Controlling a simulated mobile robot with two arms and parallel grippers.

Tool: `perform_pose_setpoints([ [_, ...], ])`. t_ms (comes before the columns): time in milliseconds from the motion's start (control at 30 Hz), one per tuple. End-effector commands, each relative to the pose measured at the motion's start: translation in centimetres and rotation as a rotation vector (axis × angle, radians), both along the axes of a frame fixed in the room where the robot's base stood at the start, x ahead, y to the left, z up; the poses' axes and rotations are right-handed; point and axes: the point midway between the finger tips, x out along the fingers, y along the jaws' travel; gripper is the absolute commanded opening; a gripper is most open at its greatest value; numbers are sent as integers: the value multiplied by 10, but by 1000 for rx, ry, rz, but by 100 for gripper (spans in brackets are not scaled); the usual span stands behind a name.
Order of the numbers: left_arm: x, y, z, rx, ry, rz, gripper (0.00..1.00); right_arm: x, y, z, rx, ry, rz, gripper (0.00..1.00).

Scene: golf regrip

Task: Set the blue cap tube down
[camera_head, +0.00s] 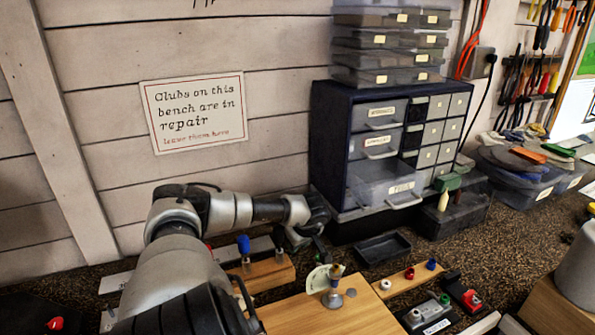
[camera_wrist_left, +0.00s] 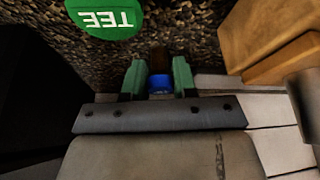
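My left gripper (camera_head: 318,254) is low over the bench in front of the drawer cabinet, partly hidden by its own wrist. In the left wrist view its two green fingers (camera_wrist_left: 160,80) sit close on either side of a blue cap (camera_wrist_left: 160,85), with a brown part (camera_wrist_left: 160,60) beyond it. This looks like the blue cap tube, held between the fingers. Whether its lower end touches the bench cannot be told. In the head view the held tube is hidden. My right gripper is not in view.
A round green TEE marker (camera_wrist_left: 105,18) lies on the speckled bench. A wooden block (camera_head: 262,274) with an upright blue piece (camera_head: 243,245) stands left of the gripper. A black tray (camera_head: 383,248) and a wooden strip with coloured caps (camera_head: 408,279) are right. The drawer cabinet (camera_head: 335,150) stands behind.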

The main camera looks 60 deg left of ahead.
Motion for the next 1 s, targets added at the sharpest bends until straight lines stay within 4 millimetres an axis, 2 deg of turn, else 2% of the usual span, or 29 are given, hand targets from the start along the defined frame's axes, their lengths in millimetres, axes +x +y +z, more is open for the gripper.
perform_pose_setpoints([
  [33, 0, 0, 0, 0, 0, 0, 36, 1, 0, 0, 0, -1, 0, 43],
  [133, 0, 0, 0, 0, 1, 0, 51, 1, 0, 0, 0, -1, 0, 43],
  [367, 0, 0, 0, 0, 1, 0, 51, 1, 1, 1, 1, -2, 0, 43],
  [533, 1, -1, 8, 1, -2, -1, 51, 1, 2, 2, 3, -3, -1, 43],
  [1000, 7, -37, 92, 1, -4, 0, 51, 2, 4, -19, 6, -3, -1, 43],
])
